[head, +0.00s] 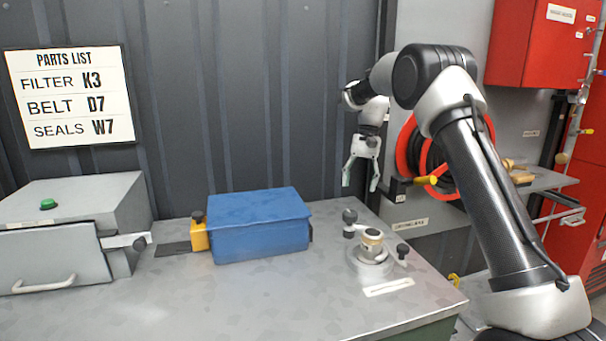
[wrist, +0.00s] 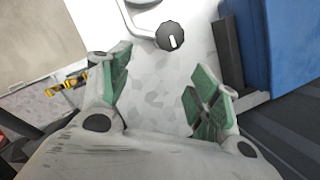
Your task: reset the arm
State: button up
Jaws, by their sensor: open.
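My arm rises from the lower right in the head view and bends over at the top. My gripper (head: 360,184) hangs pointing down, near the far right edge of the metal bench (head: 150,305). Its fingers are apart with nothing between them. In the wrist view my gripper (wrist: 158,112) shows two fingers with green pads spread wide, with the grey bench top below. A black knob (wrist: 170,36) with a white mark lies beyond the fingertips. Part of a blue box (wrist: 285,45) shows at the right of that view.
The blue box (head: 260,226) sits mid-bench beside a yellow block (head: 200,236). A round fitting with knobs (head: 371,248) stands at the bench's right. A grey case (head: 70,225) with a green button is at left. A red hose reel (head: 408,150) and red cabinet (head: 535,45) stand behind.

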jog(key=s+d+r+n+t, duration=0.1)
jog(key=s+d+r+t, duration=0.1)
jog(key=s, duration=1.1)
jog(key=s+d+r+n+t+h, duration=0.1)
jog(key=s+d, duration=0.4)
jog(key=s, duration=0.9)
jog(key=s+d+r+n+t+h, duration=0.1)
jog(key=s+d+r+t, duration=0.3)
jog(key=s, duration=1)
jog(key=shift+s+r+n, duration=0.15)
jog(key=shift+r+n, duration=0.4)
jog(key=shift+n, duration=0.35)
jog(key=shift+d, duration=0.1)
